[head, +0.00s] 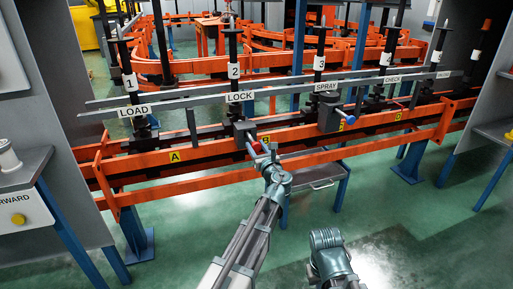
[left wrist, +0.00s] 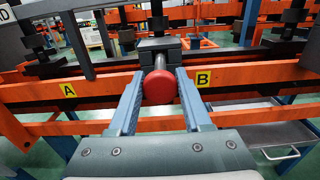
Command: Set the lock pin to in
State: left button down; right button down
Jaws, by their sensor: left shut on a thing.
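The lock pin has a round red knob (left wrist: 160,87) on a short grey shaft that comes out of a dark housing (left wrist: 159,46) at the LOCK station, between the yellow A and B labels. My left gripper (left wrist: 158,92) is shut on the knob, with one finger on each side. In the head view the left gripper (head: 263,151) reaches the orange rail below the LOCK sign (head: 240,97), and the knob is small and partly covered there. How deep the pin sits in the housing is hard to tell. My right gripper is not in view; only part of that arm shows.
Orange rails (head: 180,155) run across in front. A blue-tipped handle (head: 346,117) sticks out at the SPRAY station to the right. A grey tray (head: 318,176) is below the rail. Grey cabinets stand at both sides. The green floor in front is open.

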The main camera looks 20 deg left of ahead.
aim_at(253, 141)
pick_arm(q)
jog(key=x, duration=0.3)
jog(key=shift+w, duration=0.15)
jog(key=shift+c, duration=1.8)
grip_release()
jog(key=shift+a, duration=0.1)
jog(key=v, duration=1.4)
jog(key=shift+w, duration=0.1)
